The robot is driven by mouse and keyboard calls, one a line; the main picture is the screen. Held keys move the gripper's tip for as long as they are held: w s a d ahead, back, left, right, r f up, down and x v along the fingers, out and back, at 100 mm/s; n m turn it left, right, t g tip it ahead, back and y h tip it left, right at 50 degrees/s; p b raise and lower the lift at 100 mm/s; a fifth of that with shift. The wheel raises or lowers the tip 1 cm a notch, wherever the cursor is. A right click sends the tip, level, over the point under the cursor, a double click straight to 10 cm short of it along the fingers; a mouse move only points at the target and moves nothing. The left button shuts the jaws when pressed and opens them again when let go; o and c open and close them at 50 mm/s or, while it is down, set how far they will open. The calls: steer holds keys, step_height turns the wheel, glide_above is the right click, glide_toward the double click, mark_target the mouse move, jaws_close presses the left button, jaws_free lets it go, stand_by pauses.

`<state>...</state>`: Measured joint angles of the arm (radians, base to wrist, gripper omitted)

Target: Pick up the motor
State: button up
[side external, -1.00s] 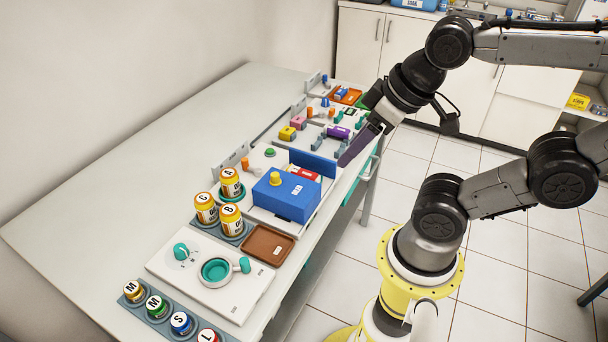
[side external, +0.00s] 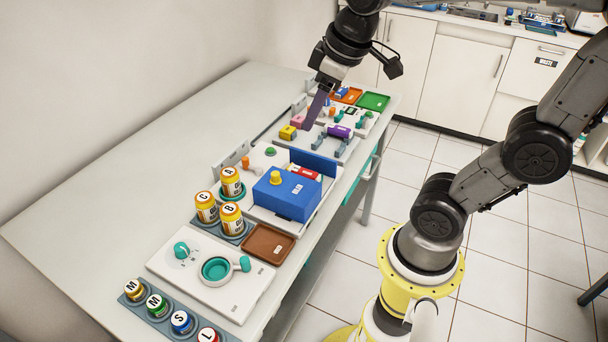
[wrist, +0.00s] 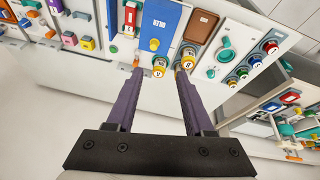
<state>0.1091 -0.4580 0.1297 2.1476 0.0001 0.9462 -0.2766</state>
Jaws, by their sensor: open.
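No part is clearly labelled as the motor, so I cannot tell which one it is. Small block-shaped parts stand on the bench's far half: a yellow block (side external: 288,132), a pink block (side external: 298,121) and a purple block (side external: 339,131). The yellow block also shows at upper left in the wrist view (wrist: 87,43). My gripper (side external: 307,126) has long purple fingers pointing down, over or near the pink and yellow blocks in the side view; its exact height is unclear. In the wrist view the jaws (wrist: 158,67) are apart with nothing held between them.
A blue box (side external: 287,198) with a yellow knob and an upright blue panel stand mid-bench. Lettered jars (side external: 232,222), a brown tray (side external: 269,244) and a white unit with a teal ring (side external: 214,270) are nearer. Green (side external: 372,101) and orange trays lie at the far end. The bench's left side is clear.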

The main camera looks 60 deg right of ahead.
steer(key=w+d+f+g, duration=0.3)
steer(key=w+d+f, duration=0.3)
steer(key=w, duration=0.1)
steer(key=m+g, duration=0.1)
steer(key=m, duration=0.1)
glide_toward(304, 171)
step_height(304, 171, down, 9)
steer(key=shift+w+d+f, duration=0.1)
steer(key=shift+w+d, duration=0.05)
jaws_close()
